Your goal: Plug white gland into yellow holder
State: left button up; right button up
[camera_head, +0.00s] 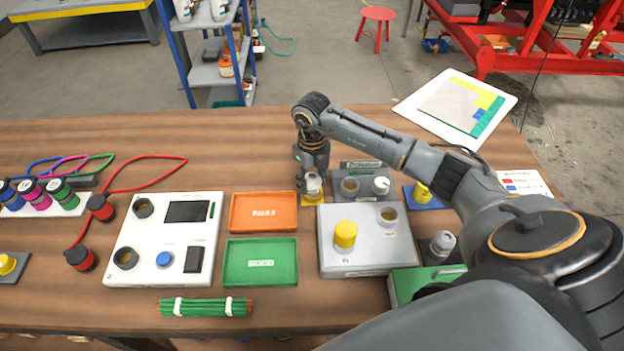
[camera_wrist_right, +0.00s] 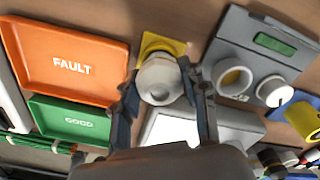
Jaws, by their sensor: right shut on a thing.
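The white gland (camera_wrist_right: 159,80) is a round whitish piece between the two fingers of my right gripper (camera_wrist_right: 163,97), which is shut on it. In the head view my right gripper (camera_head: 312,182) points down, with the gland (camera_head: 313,184) at its tips. The yellow holder (camera_head: 312,196) is a square plate on the table just beyond the light grey box. In the wrist view the gland covers most of the yellow holder (camera_wrist_right: 176,46); its seat is hidden, and I cannot tell whether the gland is in it. My left gripper is not in view.
An orange FAULT tray (camera_head: 264,227) and a green GOOD tray (camera_head: 246,262) lie left of the gripper. A light grey box (camera_head: 345,265) with a yellow cap stands in front. A grey device (camera_head: 362,170) with a ring and white knob stands close on the right.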

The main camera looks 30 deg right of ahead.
jog(key=shift+f+b, duration=0.5)
jog(key=shift+f, duration=0.25)
jog(key=o, duration=1.4)
jog(key=shift+c, duration=0.2)
jog(key=shift+r, duration=0.1)
notch_tip(320, 180, up, 12)
jog(key=shift+f, duration=0.1)
